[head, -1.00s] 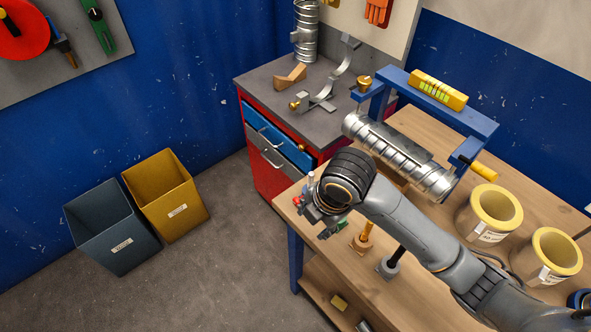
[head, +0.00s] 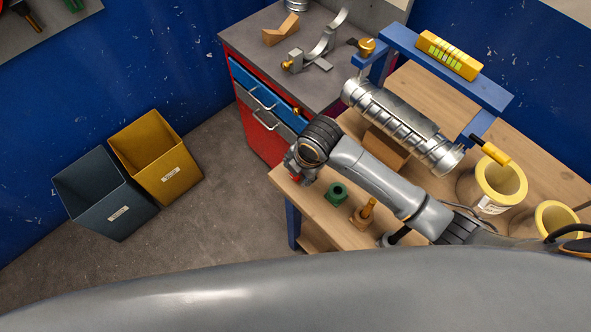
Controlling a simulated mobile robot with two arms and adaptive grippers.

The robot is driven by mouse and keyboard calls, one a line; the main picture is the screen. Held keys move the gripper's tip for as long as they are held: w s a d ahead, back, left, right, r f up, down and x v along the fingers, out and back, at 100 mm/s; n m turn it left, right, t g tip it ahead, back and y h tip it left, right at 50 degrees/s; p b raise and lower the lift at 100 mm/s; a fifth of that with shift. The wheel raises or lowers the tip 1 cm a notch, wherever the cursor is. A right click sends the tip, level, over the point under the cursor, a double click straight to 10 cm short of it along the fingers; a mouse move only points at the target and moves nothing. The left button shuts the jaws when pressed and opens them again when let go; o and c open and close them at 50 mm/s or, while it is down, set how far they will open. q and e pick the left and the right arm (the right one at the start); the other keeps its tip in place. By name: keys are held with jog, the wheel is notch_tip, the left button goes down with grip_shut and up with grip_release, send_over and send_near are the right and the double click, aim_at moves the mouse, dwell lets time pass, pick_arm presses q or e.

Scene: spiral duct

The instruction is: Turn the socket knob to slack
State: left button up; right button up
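No part is labelled as the socket knob, so I cannot tell for certain which it is. A brass knob (head: 366,47) sits at the left end of the blue frame (head: 440,66) over the spiral duct (head: 402,124). Another small brass knob (head: 287,65) is on the metal bracket on the cabinet top. My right gripper (head: 295,172) is at the bench's left corner, apart from both knobs. It is small and partly hidden by its wrist, so its opening is unclear. My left gripper is out of view; a large grey arm link of mine crosses the bottom.
A green socket-like block (head: 337,194) and a wooden peg piece (head: 364,212) stand on the bench beside my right arm. Yellow rolls (head: 500,180) stand at the right. The red cabinet (head: 262,138) adjoins the bench. Two bins (head: 158,162) stand on open floor at left.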

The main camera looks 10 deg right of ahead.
jog(key=x, duration=0.2)
jog(key=shift+a+f, duration=0.15)
jog(key=shift+f, duration=0.45)
grip_shut()
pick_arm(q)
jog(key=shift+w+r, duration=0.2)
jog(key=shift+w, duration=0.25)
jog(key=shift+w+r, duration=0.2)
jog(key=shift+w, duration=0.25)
pick_arm(e)
jog(key=shift+w, duration=0.1)
